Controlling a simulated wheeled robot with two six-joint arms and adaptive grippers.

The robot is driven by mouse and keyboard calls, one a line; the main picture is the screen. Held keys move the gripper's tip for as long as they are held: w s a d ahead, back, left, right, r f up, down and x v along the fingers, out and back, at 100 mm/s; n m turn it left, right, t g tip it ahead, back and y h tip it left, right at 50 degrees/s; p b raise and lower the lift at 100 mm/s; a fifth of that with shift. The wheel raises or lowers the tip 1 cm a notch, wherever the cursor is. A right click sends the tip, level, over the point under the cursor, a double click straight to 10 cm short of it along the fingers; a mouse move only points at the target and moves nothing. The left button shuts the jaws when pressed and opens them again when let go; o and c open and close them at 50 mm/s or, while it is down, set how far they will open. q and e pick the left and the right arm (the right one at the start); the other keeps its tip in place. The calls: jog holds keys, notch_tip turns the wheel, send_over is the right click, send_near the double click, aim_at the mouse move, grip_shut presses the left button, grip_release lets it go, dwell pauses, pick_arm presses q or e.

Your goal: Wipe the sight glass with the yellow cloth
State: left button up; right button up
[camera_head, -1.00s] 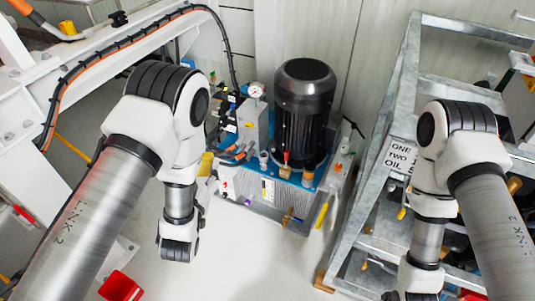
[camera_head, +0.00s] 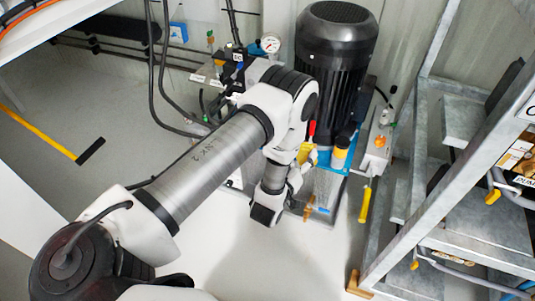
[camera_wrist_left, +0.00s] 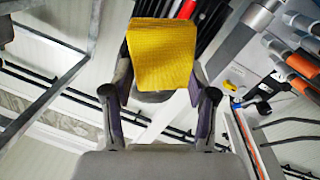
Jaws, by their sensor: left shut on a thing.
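The yellow cloth (camera_wrist_left: 161,55) shows in the left wrist view as a folded square pad between the fingers of my left gripper (camera_wrist_left: 161,92), which is shut on it. In the head view a small yellow part of the cloth (camera_head: 305,152) shows past my left wrist, in front of the pump unit. My left gripper (camera_head: 304,163) is mostly hidden there by my own wrist. I cannot make out the sight glass; my left arm covers part of the tank front. Whether the cloth touches anything is not clear. My right gripper is out of view.
The black motor (camera_head: 335,60) stands on the blue-topped tank behind my left gripper. A pressure gauge (camera_head: 270,43) is to its left. A yellow handle (camera_head: 364,204) hangs at the tank's right. A galvanised rack (camera_head: 410,170) stands at right. The floor in front is clear.

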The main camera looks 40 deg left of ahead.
pick_arm(q)
jog(key=s+a+f+n+y+b, duration=0.1)
jog(key=a+f+n+b, duration=0.35)
jog(key=f+b, duration=0.85)
jog(key=a+f+n+y+b, duration=0.1)
jog(key=a+f+b, duration=0.6)
jog(key=f, duration=1.2)
jog(key=shift+n, duration=0.25)
jog(key=shift+b+x, duration=1.55)
jog(key=shift+x, duration=1.45)
jog(key=shift+b+x, duration=0.45)
jog(key=shift+x, duration=0.45)
